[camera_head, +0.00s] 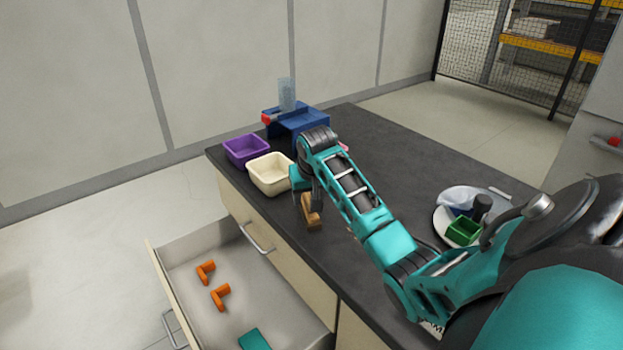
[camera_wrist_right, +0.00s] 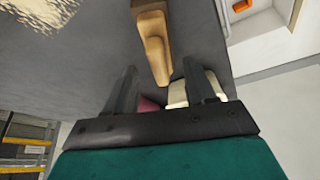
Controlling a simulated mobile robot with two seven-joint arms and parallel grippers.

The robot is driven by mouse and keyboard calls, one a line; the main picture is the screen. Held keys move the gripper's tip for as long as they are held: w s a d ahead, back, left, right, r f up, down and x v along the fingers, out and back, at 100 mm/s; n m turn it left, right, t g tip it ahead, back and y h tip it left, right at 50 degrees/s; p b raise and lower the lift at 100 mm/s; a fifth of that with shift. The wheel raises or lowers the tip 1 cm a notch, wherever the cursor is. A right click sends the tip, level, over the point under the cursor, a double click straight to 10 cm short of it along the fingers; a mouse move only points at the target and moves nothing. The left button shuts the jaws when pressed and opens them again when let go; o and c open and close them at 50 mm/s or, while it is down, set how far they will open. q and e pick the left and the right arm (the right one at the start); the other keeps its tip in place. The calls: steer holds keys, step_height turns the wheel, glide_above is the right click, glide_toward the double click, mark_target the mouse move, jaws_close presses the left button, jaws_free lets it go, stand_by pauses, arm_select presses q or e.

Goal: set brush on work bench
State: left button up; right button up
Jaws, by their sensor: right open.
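The wooden brush (camera_head: 311,212) is on the dark work bench (camera_head: 375,160), close to its front edge. My right gripper (camera_head: 306,190) is over the brush, pointing down at it. In the right wrist view, the open fingers (camera_wrist_right: 160,80) lie on either side of the brush's tan handle (camera_wrist_right: 156,50), with gaps on both sides. The arm hides part of the brush in the head view. I cannot tell whether the brush lies fully flat. My left gripper is not in view.
A cream bin (camera_head: 270,185), a purple bin (camera_head: 238,147) and a blue stand (camera_head: 300,122) are at the bench's left end. An open drawer (camera_head: 185,262) with orange parts (camera_head: 220,296) juts out in front. A plate (camera_head: 440,222) with a green box (camera_head: 463,232) sits at right.

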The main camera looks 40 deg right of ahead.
steer(key=v, duration=0.9)
steer(key=a+f, duration=0.1)
steer(key=f, duration=0.1)
steer(key=a+f+n+t, duration=0.1)
steer(key=f, duration=0.1)
steer(key=a+f+n, duration=0.1)
steer(key=a+f, duration=0.1)
steer(key=shift+s+f, duration=0.15)
steer(key=shift+f, duration=0.15)
steer(key=s+a+f+n+t+y, duration=0.2)
steer(key=s+a+f, duration=0.5)
steer(key=a, duration=0.4)
steer(key=s+a+f+n+t+y, duration=0.2)
steer(key=s+a+f+n+t, duration=0.2)
steer(key=s+a+f, duration=0.3)
steer(key=s+a, duration=0.2)
steer(key=a, duration=0.2)
steer(key=shift+s+y, duration=0.3)
steer(key=shift+s, duration=0.05)
steer(key=shift+s+a+f, duration=0.1)
